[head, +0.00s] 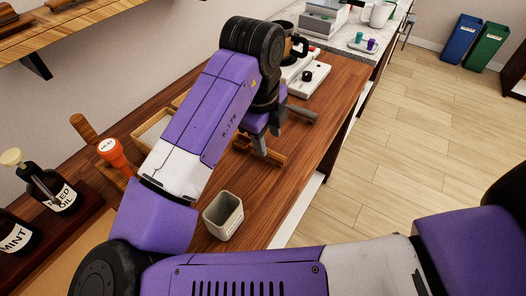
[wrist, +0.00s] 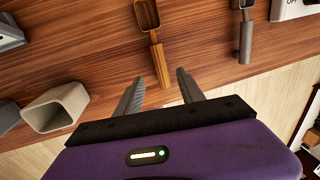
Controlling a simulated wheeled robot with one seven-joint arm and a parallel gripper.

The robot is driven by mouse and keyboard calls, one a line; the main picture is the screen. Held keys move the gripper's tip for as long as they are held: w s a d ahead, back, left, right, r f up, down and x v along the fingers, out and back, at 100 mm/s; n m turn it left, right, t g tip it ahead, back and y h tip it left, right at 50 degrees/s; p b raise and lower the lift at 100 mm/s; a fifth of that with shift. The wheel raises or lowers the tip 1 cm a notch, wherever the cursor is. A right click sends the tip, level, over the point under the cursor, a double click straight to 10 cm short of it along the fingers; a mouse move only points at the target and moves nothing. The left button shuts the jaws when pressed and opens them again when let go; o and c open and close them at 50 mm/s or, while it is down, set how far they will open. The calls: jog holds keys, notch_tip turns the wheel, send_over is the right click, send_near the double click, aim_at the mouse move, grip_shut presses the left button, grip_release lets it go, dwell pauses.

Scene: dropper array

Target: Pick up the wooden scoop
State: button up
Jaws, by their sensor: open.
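The wooden scoop (wrist: 152,22) lies on the wooden counter in the wrist view, its handle (wrist: 160,68) pointing toward me. My gripper (wrist: 160,77) is open, with one finger on each side of the handle's near end in the picture. I cannot tell how far above the handle the fingers are. In the head view my gripper (head: 262,138) is over the counter, and the wooden scoop (head: 273,157) shows only partly behind and below it.
A grey scoop (wrist: 245,38) lies right of the wooden one. A beige square cup (wrist: 55,107) stands left, near the counter edge; it also shows in the head view (head: 223,217). A white appliance (head: 308,78) stands farther back. Bottles (head: 52,190) stand at the left.

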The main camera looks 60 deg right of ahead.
aim_at(270, 152)
jog(key=shift+w+d+f+p, duration=0.1)
jog(key=shift+d+f, duration=0.15)
jog(key=shift+f, duration=0.85)
jog(key=shift+s+d+f+p, duration=0.1)
jog(key=shift+d+f+p, duration=0.1)
jog(key=shift+f, duration=0.95)
jog(key=shift+w+d+f+p, duration=0.1)
jog(key=shift+d+f, duration=0.15)
jog(key=shift+f, duration=0.85)
grip_shut()
